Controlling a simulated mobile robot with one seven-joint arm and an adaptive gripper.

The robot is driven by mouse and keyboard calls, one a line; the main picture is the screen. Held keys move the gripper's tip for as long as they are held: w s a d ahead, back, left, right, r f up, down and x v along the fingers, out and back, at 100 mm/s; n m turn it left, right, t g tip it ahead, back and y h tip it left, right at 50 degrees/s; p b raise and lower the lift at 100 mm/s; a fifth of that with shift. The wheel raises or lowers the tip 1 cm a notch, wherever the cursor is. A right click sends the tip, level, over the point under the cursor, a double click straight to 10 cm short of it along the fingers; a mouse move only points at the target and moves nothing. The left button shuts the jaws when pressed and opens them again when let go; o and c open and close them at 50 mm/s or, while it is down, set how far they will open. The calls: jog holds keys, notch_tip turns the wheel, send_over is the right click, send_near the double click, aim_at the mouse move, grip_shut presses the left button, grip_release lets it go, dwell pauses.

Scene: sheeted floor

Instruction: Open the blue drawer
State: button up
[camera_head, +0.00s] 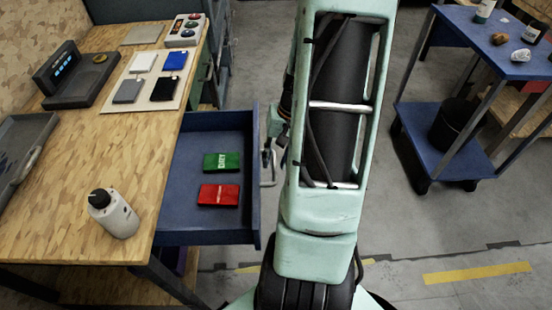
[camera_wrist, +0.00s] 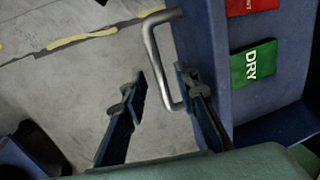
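The blue drawer (camera_head: 258,190) is pulled out from under the wooden workbench and stands open. A green pack (camera_head: 222,162) and a red pack (camera_head: 219,195) lie inside it. The drawer's metal handle (camera_wrist: 151,50) shows on its front in the wrist view. My gripper (camera_wrist: 160,76) is open at the handle, with one finger on each side of the bar and visible room between them. The right finger is close to the drawer front; I cannot tell if it touches. In the head view my arm hides most of the gripper.
The workbench (camera_head: 80,185) carries a white bottle (camera_head: 114,214), a pad with coloured squares (camera_head: 131,103) and a button box (camera_head: 186,30). A blue cart (camera_head: 450,160) stands at the right. Open grey floor lies between the cart and drawer.

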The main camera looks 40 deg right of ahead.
notch_tip(320, 180, up, 12)
jog(key=s+d, duration=0.1)
jog(key=d, duration=0.1)
jog(key=shift+s, duration=0.2)
jog(key=shift+w+a+f, duration=0.1)
dwell(0.5)
